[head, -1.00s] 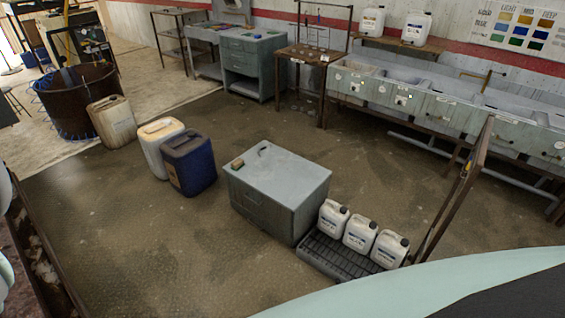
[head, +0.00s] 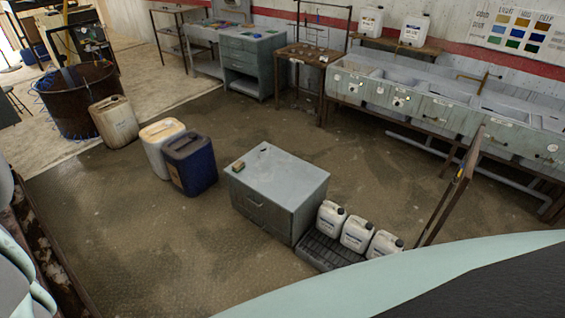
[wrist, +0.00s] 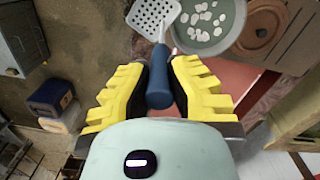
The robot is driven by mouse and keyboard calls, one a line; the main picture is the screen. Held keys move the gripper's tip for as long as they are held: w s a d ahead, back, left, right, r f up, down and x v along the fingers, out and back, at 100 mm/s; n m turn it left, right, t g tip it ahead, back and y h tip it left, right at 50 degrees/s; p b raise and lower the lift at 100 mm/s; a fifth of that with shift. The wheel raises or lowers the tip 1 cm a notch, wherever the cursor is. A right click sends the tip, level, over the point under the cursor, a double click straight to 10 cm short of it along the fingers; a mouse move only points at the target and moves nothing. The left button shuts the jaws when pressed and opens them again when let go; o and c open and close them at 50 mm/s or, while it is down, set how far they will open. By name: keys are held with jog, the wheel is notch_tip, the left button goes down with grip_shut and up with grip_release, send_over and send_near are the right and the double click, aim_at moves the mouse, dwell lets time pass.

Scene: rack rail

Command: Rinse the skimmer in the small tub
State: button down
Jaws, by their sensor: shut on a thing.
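My gripper (wrist: 160,82), with yellow and black fingers, is shut on the blue handle of the skimmer (wrist: 153,16) in the wrist view. The skimmer's pale perforated head points to the top of the picture. A round grey vessel (wrist: 175,38) lies beside the skimmer head, to its right, with greenish liquid and several white pieces in it. I cannot tell whether it is the small tub. The skimmer head seems to be near its left rim; its height over it is unclear. My gripper and the skimmer are not visible in the head view.
A round brown lid-like thing (wrist: 262,28) is right of the vessel. In the head view, a grey cabinet (head: 280,178) stands mid-floor, with white canisters (head: 357,232) beside it. A blue canister (head: 190,163) is left. Sinks (head: 430,105) line the back wall. Floor between is clear.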

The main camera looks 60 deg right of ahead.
jog(key=s+d+p, duration=0.1)
jog(key=d+p, duration=0.2)
jog(key=d, duration=1.1)
